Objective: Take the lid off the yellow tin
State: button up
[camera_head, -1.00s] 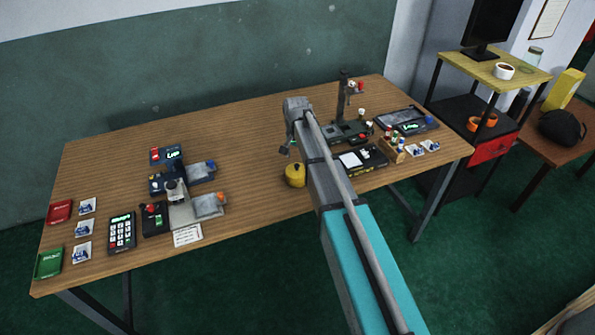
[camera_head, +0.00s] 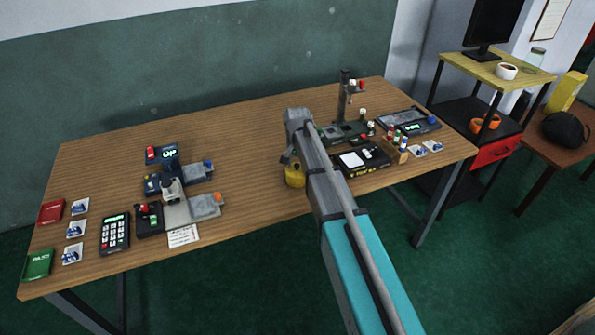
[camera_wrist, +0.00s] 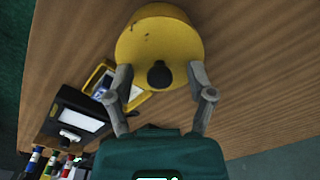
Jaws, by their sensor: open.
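The yellow tin (camera_head: 294,176) stands near the front edge of the wooden table, partly hidden behind my arm in the head view. In the wrist view its yellow lid (camera_wrist: 152,38) with a dark round knob (camera_wrist: 160,75) shows from above. My gripper (camera_wrist: 160,80) is open, with one finger on each side of the knob in the picture. I cannot tell whether the fingers touch the lid. In the head view my gripper (camera_head: 288,158) is just above the tin.
A black device with a pale panel (camera_head: 362,160) and a wooden rack of small bottles (camera_head: 398,150) stand to the right of the tin. A dark stand (camera_head: 345,105) is behind. The table to the tin's left is bare up to several devices.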

dwell(0.3)
grip_shut()
jog(key=shift+r, duration=0.1)
dwell(0.4)
notch_tip(320, 180, up, 2)
jog(key=p, duration=0.2)
jog(key=shift+r+p, duration=0.25)
jog(key=shift+p, duration=0.1)
jog(key=s+d+r+p, duration=0.1)
jog(key=s+r+p, duration=0.9)
jog(key=s, duration=0.4)
jog(key=shift+d+r, duration=0.15)
jog(key=shift+d, duration=0.25)
